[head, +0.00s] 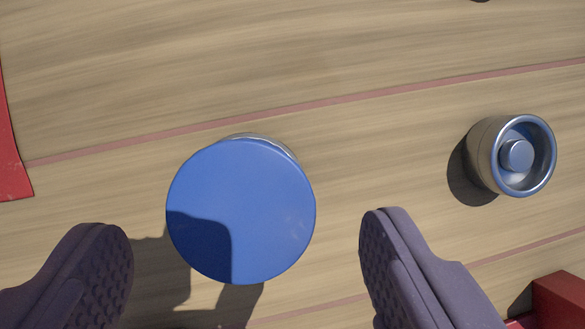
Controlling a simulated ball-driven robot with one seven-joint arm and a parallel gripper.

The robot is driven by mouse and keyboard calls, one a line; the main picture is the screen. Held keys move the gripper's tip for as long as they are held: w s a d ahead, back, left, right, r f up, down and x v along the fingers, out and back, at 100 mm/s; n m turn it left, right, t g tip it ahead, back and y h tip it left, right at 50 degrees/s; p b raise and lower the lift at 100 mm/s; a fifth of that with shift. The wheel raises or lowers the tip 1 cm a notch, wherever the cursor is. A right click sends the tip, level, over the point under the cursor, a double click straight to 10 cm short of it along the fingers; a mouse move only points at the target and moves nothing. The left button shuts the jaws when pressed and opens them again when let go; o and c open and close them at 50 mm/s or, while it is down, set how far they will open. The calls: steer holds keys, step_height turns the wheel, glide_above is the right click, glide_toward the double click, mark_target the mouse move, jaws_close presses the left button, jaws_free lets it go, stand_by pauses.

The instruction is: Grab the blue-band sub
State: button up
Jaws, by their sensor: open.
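A round thing with a flat blue top (255,200) stands on the wood-grained floor, seen almost from above. A little of its grey, shiny side shows behind the top; I cannot make out a band, so I cannot tell whether it is the blue-band sub. My gripper (244,230) is open, with one dark ridged finger at lower left and one at lower right. In the picture the blue top lies between the fingers, with a gap on each side, and neither seems to touch it. A finger's shadow falls on its lower left.
A small silvery round part (515,155) with a recessed top and centre knob sits on the right. Red pieces show at the left edge (12,150) and lower right corner (560,300). The floor (300,50) beyond is mostly clear.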

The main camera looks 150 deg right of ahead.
mark_target(290, 154)
steer(key=b+x, duration=0.3)
steer(key=x, duration=0.3)
steer(key=shift+f, duration=0.1)
steer(key=shift+c, duration=0.4)
steer(key=c, duration=1.3)
